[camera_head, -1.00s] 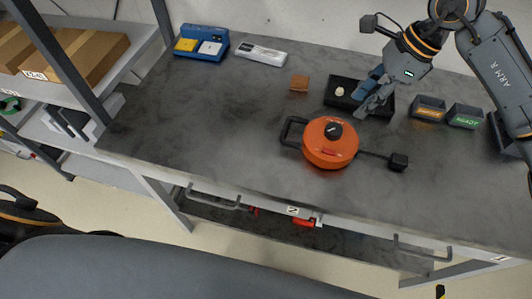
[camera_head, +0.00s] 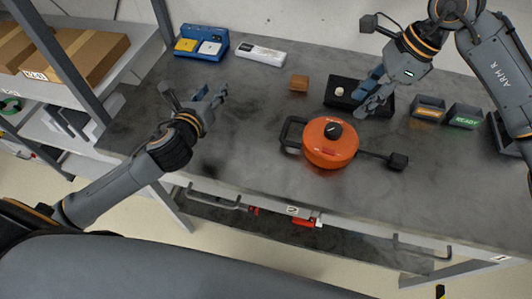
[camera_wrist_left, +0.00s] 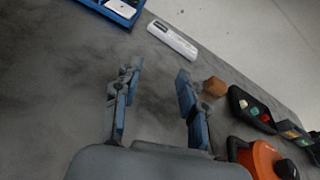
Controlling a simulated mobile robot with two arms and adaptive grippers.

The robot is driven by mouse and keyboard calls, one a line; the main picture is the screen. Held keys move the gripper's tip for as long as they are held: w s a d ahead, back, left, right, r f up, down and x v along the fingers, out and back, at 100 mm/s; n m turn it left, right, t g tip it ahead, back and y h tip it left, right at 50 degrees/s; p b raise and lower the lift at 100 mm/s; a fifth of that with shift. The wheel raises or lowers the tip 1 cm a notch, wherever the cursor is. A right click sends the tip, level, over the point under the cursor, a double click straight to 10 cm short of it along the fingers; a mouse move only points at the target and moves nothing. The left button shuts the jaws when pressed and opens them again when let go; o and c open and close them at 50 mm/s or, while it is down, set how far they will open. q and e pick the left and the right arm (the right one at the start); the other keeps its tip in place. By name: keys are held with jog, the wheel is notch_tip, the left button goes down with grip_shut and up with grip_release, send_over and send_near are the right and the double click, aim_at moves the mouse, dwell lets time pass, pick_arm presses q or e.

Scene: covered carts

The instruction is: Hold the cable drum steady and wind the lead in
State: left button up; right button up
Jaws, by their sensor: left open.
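The orange cable drum (camera_head: 330,151) sits on the grey bench, with a black knob on top and a black handle (camera_head: 289,133) on its left side. Its short black lead runs right to a black plug (camera_head: 398,161) on the bench. Part of the drum shows at the lower right of the left wrist view (camera_wrist_left: 264,158). My left gripper (camera_head: 213,93) is open and empty over the bench, left of the drum and apart from it; its spread fingers show in the left wrist view (camera_wrist_left: 158,72). My right gripper (camera_head: 361,105) is at the black tray behind the drum, its fingers apart.
The black tray (camera_head: 333,103) holds small white, green and red pieces. A brown block (camera_head: 299,83), a white device (camera_head: 260,54) and a blue holder (camera_head: 190,44) stand toward the back. Dark bins (camera_head: 465,116) stand at right. Bench between left gripper and drum is clear.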

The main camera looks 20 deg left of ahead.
pick_arm(q)
jog(key=shift+m+g+h, duration=0.5)
jog(key=shift+m, duration=0.1)
jog(key=s+d+f, duration=0.1)
jog(key=s+d, duration=0.1)
jog(key=d, duration=0.1)
jog(key=s+d, duration=0.2)
jog(key=d, duration=0.1)
jog(key=s+d+f, duration=0.1)
jog(key=d, duration=0.2)
jog(key=shift+s+f, duration=0.35)
jog(key=shift+s, duration=0.05)
jog(key=h, duration=0.1)
send_near(285, 128)
jog(key=shift+m+g, duration=0.3)
jog(key=shift+m, duration=0.1)
jog(key=x, duration=1)
jog(key=shift+w+r, duration=0.1)
jog(key=shift+w, duration=0.25)
grip_shut()
